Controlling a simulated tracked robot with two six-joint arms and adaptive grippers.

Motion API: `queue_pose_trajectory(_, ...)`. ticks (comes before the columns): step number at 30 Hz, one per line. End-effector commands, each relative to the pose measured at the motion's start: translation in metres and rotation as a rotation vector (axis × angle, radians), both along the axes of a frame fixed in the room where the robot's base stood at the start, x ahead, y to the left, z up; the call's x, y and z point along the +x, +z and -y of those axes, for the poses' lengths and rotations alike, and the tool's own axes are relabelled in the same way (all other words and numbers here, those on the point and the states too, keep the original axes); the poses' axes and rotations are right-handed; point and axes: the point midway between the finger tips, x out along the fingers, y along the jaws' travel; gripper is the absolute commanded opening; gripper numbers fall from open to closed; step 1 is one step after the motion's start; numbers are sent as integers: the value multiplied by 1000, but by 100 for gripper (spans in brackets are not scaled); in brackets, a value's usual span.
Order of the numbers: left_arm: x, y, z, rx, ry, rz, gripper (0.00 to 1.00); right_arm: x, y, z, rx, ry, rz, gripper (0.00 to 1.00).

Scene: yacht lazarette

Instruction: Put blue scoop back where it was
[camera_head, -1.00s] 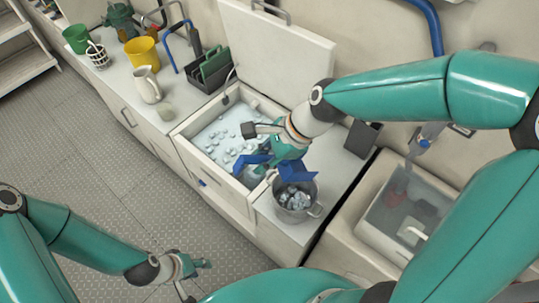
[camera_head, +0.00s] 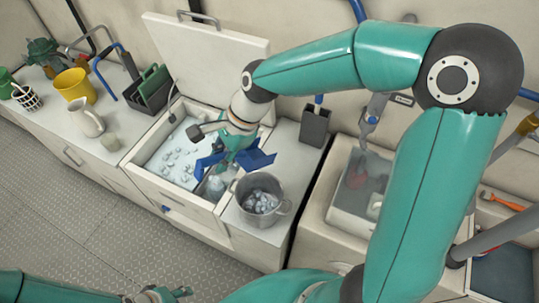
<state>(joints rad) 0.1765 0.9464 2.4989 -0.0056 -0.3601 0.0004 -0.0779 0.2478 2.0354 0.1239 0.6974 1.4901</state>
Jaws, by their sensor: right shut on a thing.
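The blue scoop (camera_head: 257,160) is held by my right gripper (camera_head: 236,142), which is shut on it. The scoop is above the right edge of the open ice bin, just behind the metal pot (camera_head: 271,186). Another blue part (camera_head: 205,163) shows left of the gripper; the fingers hide how it joins. The pot stands on the counter with ice pieces inside. The ice bin (camera_head: 146,187) holds many ice pieces. My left gripper (camera_head: 165,296) is low at the bottom edge, partly cut off; its opening is unclear.
The bin's raised lid (camera_head: 205,62) stands behind. A dark upright holder (camera_head: 315,126) with a blue item at its top is behind the pot, right. A clear-lidded box (camera_head: 352,190) is farther right. A pitcher (camera_head: 87,121) and yellow pot (camera_head: 74,85) stand left.

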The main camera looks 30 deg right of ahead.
Motion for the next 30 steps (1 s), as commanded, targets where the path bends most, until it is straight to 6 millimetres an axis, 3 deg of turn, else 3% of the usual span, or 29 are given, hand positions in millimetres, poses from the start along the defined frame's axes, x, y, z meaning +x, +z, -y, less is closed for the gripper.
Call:
queue_pose_trajectory(1, 0, -15, 0, 0, 0, 0, 40, 11, -13, 8, -20, 22, 4, 0)
queue_pose_trajectory(8, 0, -58, 0, 0, 0, 0, 40, 59, -43, 65, -152, 178, 31, 0)
queue_pose_trajectory(12, 0, -87, 0, 0, 0, 0, 40, 84, -65, 113, -244, 279, 58, 0)
queue_pose_trajectory(18, 0, -116, 0, 0, 0, 0, 40, 105, -83, 176, -349, 378, 105, 0)
queue_pose_trajectory(24, 0, -129, 0, 0, 0, 0, 40, 111, -91, 210, -402, 422, 131, 0)
queue_pose_trajectory(30, 0, -131, 0, 0, 0, 0, 40, 111, -111, 217, -411, 432, 134, 0)
